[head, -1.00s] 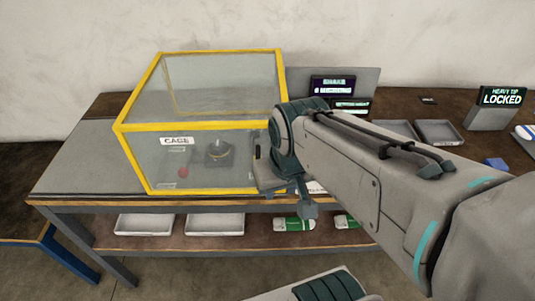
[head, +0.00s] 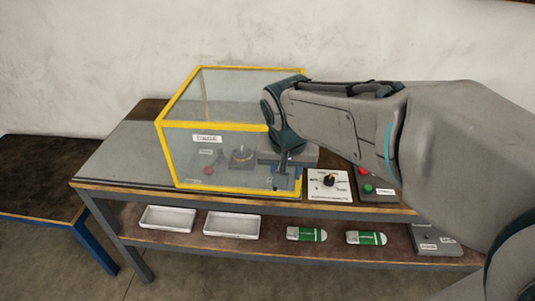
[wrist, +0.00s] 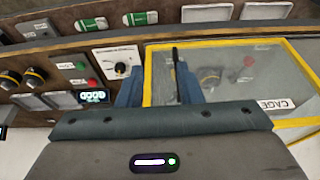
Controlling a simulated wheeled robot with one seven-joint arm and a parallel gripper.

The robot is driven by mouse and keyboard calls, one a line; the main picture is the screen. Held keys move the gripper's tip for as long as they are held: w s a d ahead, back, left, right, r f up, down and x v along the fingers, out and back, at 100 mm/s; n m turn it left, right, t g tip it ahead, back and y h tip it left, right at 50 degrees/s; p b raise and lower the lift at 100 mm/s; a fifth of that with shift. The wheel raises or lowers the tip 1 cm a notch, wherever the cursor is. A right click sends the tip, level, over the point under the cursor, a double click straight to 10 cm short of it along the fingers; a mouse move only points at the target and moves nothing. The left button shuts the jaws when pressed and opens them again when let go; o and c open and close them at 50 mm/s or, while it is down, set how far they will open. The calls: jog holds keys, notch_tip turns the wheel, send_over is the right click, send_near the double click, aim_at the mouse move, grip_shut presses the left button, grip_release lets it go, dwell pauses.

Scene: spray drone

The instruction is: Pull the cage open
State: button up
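The cage (head: 236,125) is a clear box with yellow edges and a CAGE label on its front, standing on the bench; it looks shut. Inside it are a dark round device (head: 242,157) and a red button (head: 208,170). My gripper (head: 284,172) is at the front right corner of the cage. In the wrist view my gripper (wrist: 158,84) shows two blue fingers apart, with a dark upright bar (wrist: 175,58), apparently the cage handle, between them and closer to the right finger. I cannot see either finger pressing on it.
Right of the cage are a dial panel (head: 328,184) and a box with red and green buttons (head: 367,180). White trays (head: 168,218) and green-white packs (head: 306,234) lie on the lower shelf. The bench top left of the cage is clear.

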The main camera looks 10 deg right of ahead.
jog(key=w+a+r+m, duration=0.2)
jog(key=w, duration=0.4)
jog(key=h+p, duration=0.1)
jog(key=p, duration=0.1)
send_over(275, 189)
jog(key=f, duration=1.2)
jog(key=shift+w+d+f, duration=0.1)
jog(key=shift+w+f, duration=0.2)
jog(key=shift+f, duration=0.05)
jog(key=shift+t, duration=0.3)
grip_shut()
